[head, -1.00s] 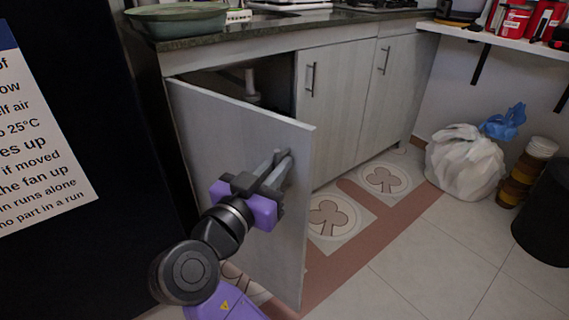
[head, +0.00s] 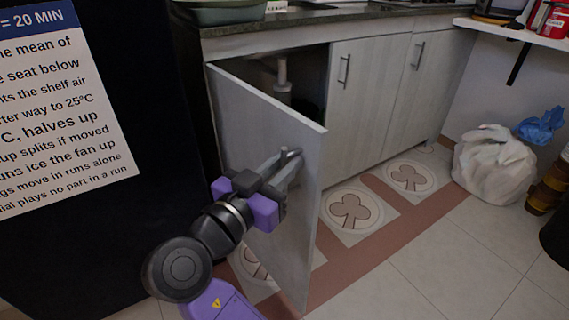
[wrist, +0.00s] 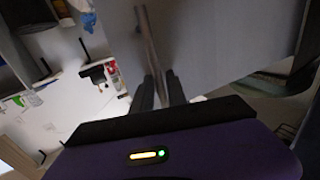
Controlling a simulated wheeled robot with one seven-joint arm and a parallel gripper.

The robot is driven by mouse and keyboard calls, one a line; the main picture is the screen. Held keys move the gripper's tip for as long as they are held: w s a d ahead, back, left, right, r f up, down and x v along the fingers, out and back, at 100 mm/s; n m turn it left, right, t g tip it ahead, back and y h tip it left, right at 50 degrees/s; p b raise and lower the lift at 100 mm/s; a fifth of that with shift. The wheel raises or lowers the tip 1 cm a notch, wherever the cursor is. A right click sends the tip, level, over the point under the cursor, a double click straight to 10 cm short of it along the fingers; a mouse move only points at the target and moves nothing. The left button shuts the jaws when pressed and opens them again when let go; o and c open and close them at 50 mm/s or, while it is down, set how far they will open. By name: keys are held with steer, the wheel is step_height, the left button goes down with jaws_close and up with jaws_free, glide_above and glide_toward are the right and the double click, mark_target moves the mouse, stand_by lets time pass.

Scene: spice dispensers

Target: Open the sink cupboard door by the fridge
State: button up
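The sink cupboard door (head: 250,120) is a pale grey panel beside the dark fridge (head: 145,230). It stands ajar, swung out from its left edge, and the dark cupboard inside (head: 305,85) shows with a pipe (head: 283,80). My gripper (head: 287,160) is at the handle on the door's outer face near its free edge. In the wrist view, the metal handle (wrist: 149,40) runs down between my two dark fingers (wrist: 160,92), which look closed around it. The exact contact is partly hidden. The door panel (wrist: 220,40) also fills the wrist view's upper right.
Two closed cupboard doors with bar handles (head: 344,70) stand to the right. A dark worktop (head: 300,20) with a green basin (head: 225,12) lies above. A white bag (head: 492,165) stands on the floor at the right. The tiled floor (head: 430,250) in front is clear.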

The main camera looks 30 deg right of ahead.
steer(key=shift+o, duration=0.2)
steer(key=shift+r, duration=0.1)
steer(key=p+v, duration=0.2)
steer(key=v, duration=0.5)
steer(key=shift+s+a, duration=0.25)
steer(key=shift+a, duration=0.05)
